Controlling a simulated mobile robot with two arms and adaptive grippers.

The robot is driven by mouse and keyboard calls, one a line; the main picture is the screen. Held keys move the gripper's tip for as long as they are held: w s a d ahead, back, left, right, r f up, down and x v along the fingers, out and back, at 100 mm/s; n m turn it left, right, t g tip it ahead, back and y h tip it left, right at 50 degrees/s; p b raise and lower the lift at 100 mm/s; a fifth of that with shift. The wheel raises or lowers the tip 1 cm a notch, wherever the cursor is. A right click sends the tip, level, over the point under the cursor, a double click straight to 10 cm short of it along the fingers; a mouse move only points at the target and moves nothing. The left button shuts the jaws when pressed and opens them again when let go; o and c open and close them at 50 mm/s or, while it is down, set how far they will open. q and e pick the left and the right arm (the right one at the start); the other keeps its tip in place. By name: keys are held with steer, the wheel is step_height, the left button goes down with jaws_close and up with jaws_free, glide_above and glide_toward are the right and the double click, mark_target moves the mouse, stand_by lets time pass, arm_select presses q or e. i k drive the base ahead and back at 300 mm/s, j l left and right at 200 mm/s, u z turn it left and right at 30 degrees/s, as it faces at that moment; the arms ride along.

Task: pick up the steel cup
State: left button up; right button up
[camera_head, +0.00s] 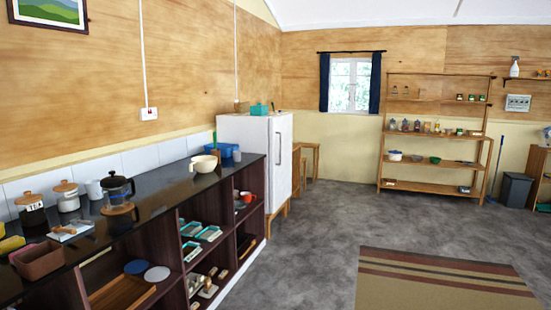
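I cannot make out a steel cup for certain in the head view. A pale mug or cup (93,189) stands on the dark counter (160,188), between a lidded canister (67,197) and a glass coffee press (118,188). Its material is too small to tell. Small items on the far shelf rack are also too small to identify. Neither of my grippers shows in this view.
The counter runs along the left wall, with open shelves below. A wooden rack (432,150) stands at the back wall. Grey floor (310,240) and a striped rug (440,285) are clear.

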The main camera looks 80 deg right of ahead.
mark_target(236, 154)
steer(key=z, duration=2.5)
steer(key=i+l+z, duration=0.3)
steer(key=i, duration=0.4)
steer(key=i+z, duration=0.3)
steer(key=i, duration=2.45)
steer(key=i+l+u, duration=0.1)
steer(key=i+u, duration=0.3)
steer(key=i+l+u, duration=0.25)
steer(key=i+u, duration=0.2)
steer(key=i+l+u, duration=0.85)
steer(key=k+l, duration=0.05)
steer(key=l, duration=0.05)
